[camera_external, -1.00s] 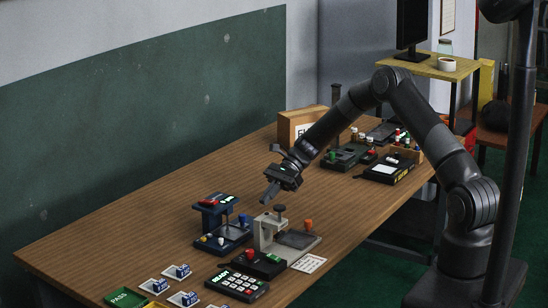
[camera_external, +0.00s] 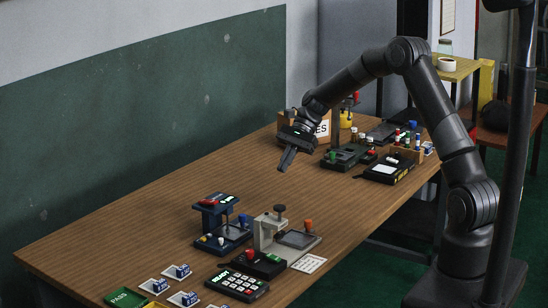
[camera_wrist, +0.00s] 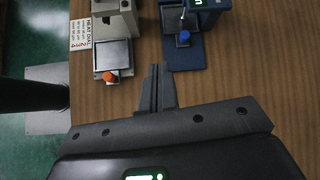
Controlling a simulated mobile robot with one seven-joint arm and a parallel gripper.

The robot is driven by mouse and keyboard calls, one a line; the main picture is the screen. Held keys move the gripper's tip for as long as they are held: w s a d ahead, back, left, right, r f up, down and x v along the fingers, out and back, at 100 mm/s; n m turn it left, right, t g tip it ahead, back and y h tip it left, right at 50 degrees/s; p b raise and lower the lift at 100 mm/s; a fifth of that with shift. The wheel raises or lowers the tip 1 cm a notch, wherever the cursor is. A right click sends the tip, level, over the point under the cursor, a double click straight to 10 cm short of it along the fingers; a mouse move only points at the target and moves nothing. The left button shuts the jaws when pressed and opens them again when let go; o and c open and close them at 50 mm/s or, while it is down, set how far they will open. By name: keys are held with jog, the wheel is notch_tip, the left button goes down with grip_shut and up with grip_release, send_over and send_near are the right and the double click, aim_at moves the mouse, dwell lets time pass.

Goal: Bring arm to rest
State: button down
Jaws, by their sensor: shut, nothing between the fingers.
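My arm reaches over the wooden table (camera_external: 150,225) from the right. My gripper (camera_external: 285,160) hangs above the middle of the table, pointing down, shut and empty. In the wrist view my gripper (camera_wrist: 155,85) shows its fingers together, with bare wood around their tips. A beige press-like device (camera_external: 268,232) with an orange knob and a blue device (camera_external: 222,225) stand nearer the camera, below and apart from the gripper. In the wrist view, the beige device (camera_wrist: 115,50) and the blue device (camera_wrist: 190,40) lie beyond the fingertips.
A keypad box (camera_external: 237,285), a green PASS tray (camera_external: 125,298) and small blue-and-white blocks on cards (camera_external: 176,271) lie at the table's near end. Dark devices (camera_external: 388,168) and a wooden box (camera_external: 322,130) stand at the far end. The table's left middle is clear.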

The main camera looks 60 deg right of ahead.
jog(key=s+a+r+n+h, duration=0.3)
jog(key=s+a+r+n, duration=0.2)
jog(key=s+r, duration=0.45)
jog(key=s+a+r+n+t+h, duration=0.1)
jog(key=s+r+n+t+h, duration=0.1)
jog(key=s, duration=1.1)
jog(key=s+a+r+n+t+h, duration=0.1)
jog(key=s+r+n+h, duration=0.3)
jog(key=s+n, duration=0.5)
jog(key=s+r+t, duration=0.1)
jog(key=s+r, duration=0.1)
jog(key=s, duration=0.3)
jog(key=shift+t, duration=0.4)
jog(key=c, duration=2.1)
grip_release()
jog(key=shift+c, duration=0.2)
